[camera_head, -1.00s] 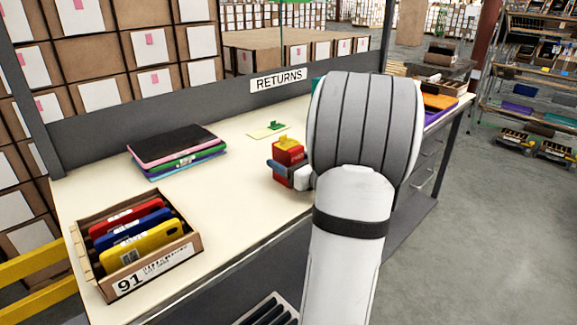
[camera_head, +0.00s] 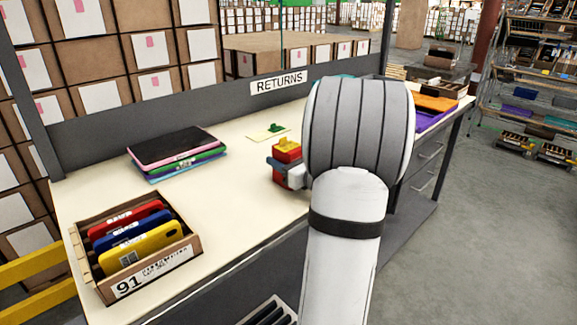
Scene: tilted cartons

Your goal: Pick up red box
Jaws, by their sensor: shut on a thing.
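A small red box (camera_head: 287,154) with a yellow piece on its top is at the middle of the returns table (camera_head: 232,214). My gripper (camera_head: 283,170) is at the box's front, with a dark finger at its left side. It is shut on the red box. My arm hides the right part of the gripper and the table behind it. I cannot tell whether the box touches the table.
A carton marked 91 (camera_head: 153,269) with red, blue and yellow cases stands at the front left. A stack of flat cases (camera_head: 176,149) lies behind it. A yellow-green card (camera_head: 268,132) lies behind the red box. The table between is clear.

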